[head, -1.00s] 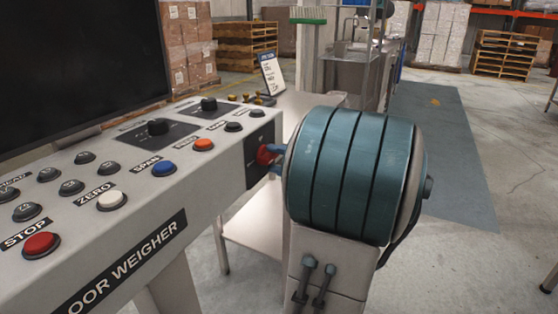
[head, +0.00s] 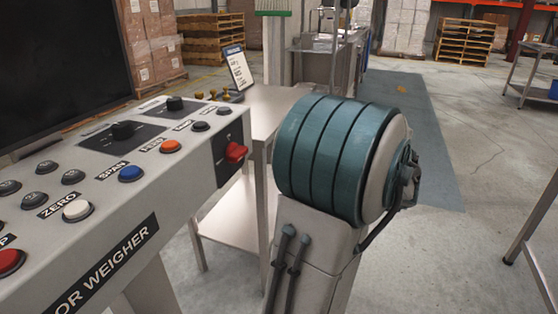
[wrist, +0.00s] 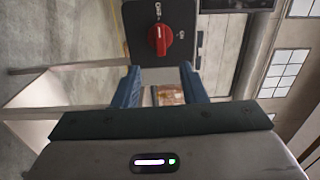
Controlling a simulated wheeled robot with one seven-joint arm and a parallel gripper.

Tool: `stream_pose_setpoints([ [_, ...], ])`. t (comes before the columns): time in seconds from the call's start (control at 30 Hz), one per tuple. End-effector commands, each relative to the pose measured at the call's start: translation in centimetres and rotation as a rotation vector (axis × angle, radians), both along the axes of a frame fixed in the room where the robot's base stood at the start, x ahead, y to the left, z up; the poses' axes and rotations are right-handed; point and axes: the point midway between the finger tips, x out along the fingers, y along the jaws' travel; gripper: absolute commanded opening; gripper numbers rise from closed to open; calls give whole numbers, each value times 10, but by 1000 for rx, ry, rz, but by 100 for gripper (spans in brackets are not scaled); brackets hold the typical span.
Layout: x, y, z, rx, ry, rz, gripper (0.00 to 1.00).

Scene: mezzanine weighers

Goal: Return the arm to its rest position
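My gripper (wrist: 160,72) shows in the wrist view with two blue fingers apart and nothing between them. In the head view it is hidden behind the teal and grey joint of my arm. A red rotary knob (wrist: 160,39) on a dark plate (wrist: 132,48) is ahead of the fingertips in the wrist view, and the fingers look clear of it. In the head view the same red knob (head: 235,152) sits on the right end of the floor weigher's grey console (head: 185,195), with nothing touching it. The knob's fine labels are too small to read surely.
A dark screen (head: 60,70) stands behind the console's buttons. A pale metal table (head: 262,105) with a small sign (head: 237,68) is just beyond the console and near my arm. A steel table (head: 535,72) is at the right. Open floor (head: 425,250) lies right of my arm.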

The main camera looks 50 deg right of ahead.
Motion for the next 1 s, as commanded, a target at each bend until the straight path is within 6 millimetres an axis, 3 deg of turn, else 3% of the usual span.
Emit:
stream_pose_setpoints([
  [0.2, -11, -5, 0, 0, 0, -1, 38],
  [0.77, -11, -4, 0, 0, 1, 1, 38],
  [0.87, -3, 6, 5, 2, 26, 33, 38],
  [1.0, 22, 53, 18, -2, 156, 164, 38],
])
